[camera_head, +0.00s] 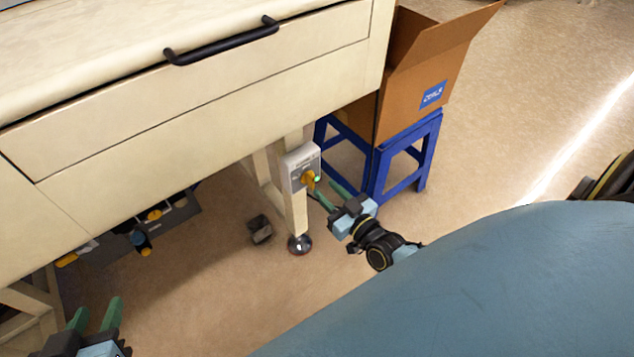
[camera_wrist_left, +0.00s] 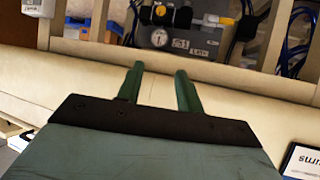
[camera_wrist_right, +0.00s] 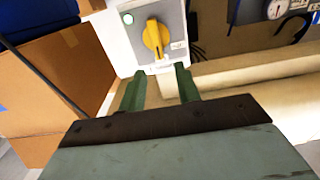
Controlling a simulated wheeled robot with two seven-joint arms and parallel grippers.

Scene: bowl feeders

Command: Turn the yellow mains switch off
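The yellow mains switch (camera_head: 309,179) is a rotary knob on a light grey box (camera_head: 301,160) fixed to the table leg. My left gripper (camera_head: 96,312) is open and empty at the lower left, away from the switch.
A cream workbench with a drawer and black handle (camera_head: 222,44) overhangs the switch. A blue stool (camera_head: 404,158) carrying an open cardboard box (camera_head: 411,75) stands close behind the leg. Grey equipment with yellow knobs (camera_head: 150,225) sits under the bench.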

